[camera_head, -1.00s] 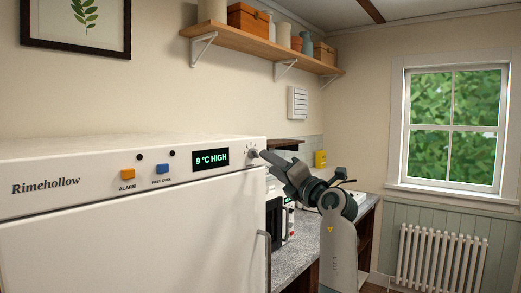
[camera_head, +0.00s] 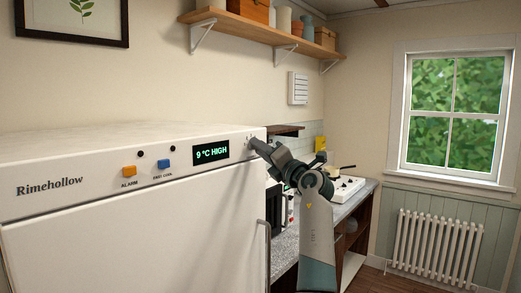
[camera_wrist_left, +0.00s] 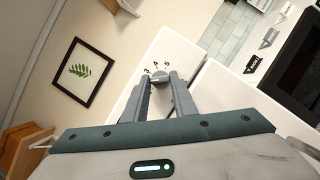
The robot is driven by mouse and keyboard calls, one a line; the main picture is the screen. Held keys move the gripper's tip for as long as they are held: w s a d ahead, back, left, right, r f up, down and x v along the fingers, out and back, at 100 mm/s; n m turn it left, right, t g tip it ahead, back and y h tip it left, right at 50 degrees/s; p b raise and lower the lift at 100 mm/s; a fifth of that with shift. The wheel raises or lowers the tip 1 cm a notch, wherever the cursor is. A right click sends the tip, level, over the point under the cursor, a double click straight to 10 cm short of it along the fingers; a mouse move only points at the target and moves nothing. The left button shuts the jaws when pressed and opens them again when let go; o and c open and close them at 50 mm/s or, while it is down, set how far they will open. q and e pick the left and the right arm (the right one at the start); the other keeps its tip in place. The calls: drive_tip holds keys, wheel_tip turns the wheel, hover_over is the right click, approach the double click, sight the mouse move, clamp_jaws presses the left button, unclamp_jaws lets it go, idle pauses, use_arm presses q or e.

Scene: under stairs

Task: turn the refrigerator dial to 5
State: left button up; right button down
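The white refrigerator (camera_head: 130,235) has a front panel with a display (camera_head: 210,152) reading "9 °C HIGH". The grey dial (camera_wrist_left: 163,77) shows in the left wrist view, with small numbers around it, among them 4 and 5. Its exact pointer setting is too small to read. My left gripper (camera_wrist_left: 162,84) is open, its two fingers reaching to either side of the dial with a gap between them. I cannot tell whether they touch it. In the head view the left gripper (camera_head: 254,145) is at the panel's right end and mostly hides the dial. My right gripper is not in view.
An orange ALARM button (camera_head: 129,171) and a blue button (camera_head: 164,164) sit on the panel left of the display. A door handle (camera_head: 267,240) is below the gripper. A counter (camera_head: 285,243) with a white hob (camera_head: 347,188) lies right; a shelf (camera_head: 262,37) hangs above.

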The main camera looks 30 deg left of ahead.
use_arm(q)
drive_tip(key=shift+f, duration=0.1)
drive_tip(key=shift+c, duration=0.4)
drive_tip(key=shift+w+r+m+g+h+p, duration=0.1)
drive_tip(key=shift+r+m+g+h+p, duration=0.2)
drive_tip(key=shift+m+g+h+p, duration=2.05)
drive_tip(key=shift+w+r+m+t+y+p, duration=0.1)
drive_tip(key=shift+r+m+t+y+p, duration=0.3)
drive_tip(key=shift+m, duration=4.2)
drive_tip(key=shift+w+r+m+g+h+p, duration=0.15)
drive_tip(key=shift+m+g+h+p, duration=1.1)
drive_tip(key=shift+m, duration=2.2)
drive_tip(key=shift+y, duration=0.3)
drive_tip(key=o, duration=1)
